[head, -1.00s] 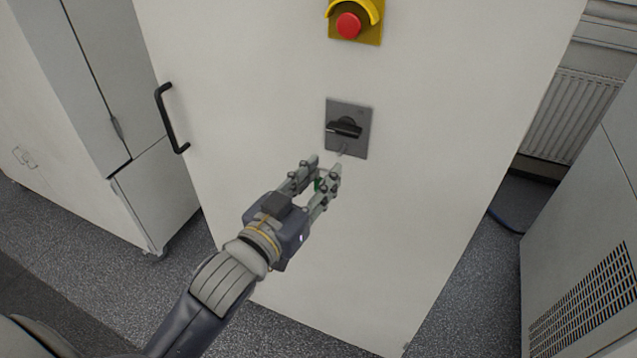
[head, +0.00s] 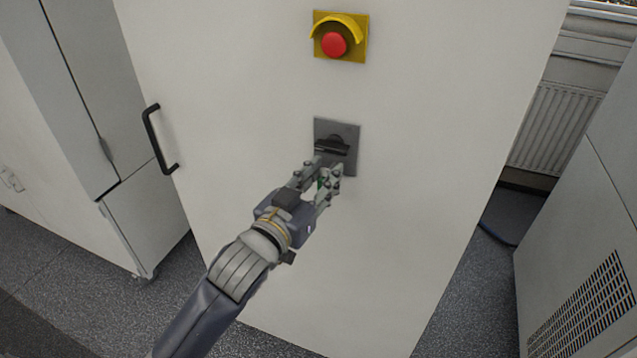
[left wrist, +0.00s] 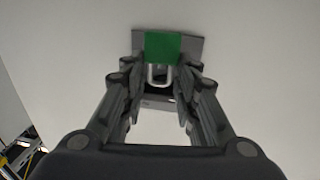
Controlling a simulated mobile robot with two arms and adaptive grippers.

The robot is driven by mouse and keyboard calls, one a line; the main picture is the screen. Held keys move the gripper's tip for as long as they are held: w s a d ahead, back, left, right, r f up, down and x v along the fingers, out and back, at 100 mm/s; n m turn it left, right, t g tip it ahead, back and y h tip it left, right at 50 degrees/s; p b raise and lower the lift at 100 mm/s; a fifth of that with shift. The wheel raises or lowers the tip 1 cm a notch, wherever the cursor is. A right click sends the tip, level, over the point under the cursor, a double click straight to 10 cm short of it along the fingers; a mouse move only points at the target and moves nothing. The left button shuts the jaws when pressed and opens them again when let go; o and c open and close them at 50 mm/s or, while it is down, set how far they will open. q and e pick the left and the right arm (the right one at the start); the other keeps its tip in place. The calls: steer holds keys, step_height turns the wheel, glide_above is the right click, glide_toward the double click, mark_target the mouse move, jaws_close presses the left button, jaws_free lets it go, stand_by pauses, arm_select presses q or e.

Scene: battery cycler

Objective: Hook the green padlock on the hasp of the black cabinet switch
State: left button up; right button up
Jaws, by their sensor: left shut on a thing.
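The green padlock is held between the fingers of my left gripper (head: 325,171). In the head view only a bit of the padlock (head: 321,183) shows between the fingers. In the left wrist view the green padlock body (left wrist: 162,47) and its pale U-shaped shackle (left wrist: 159,80) show between the fingers (left wrist: 160,72). The black cabinet switch (head: 332,144) sits on a grey plate (head: 349,133) on the white cabinet. My left gripper is just below the switch knob, in front of the plate's lower part. The hasp is hidden by the gripper; I cannot tell whether the shackle touches it. My right gripper is not in view.
A red emergency button (head: 334,44) on a yellow plate sits above the switch. A black door handle (head: 158,140) is at the cabinet's left. A grey vented unit (head: 585,255) stands at the right. The cabinet front around the switch is clear.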

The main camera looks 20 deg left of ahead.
arm_select(q)
steer(key=shift+w+f, duration=0.1)
steer(key=shift+w, duration=1.4)
steer(key=shift+f+b, duration=0.35)
steer(key=shift+f, duration=0.05)
steer(key=o, duration=1.2)
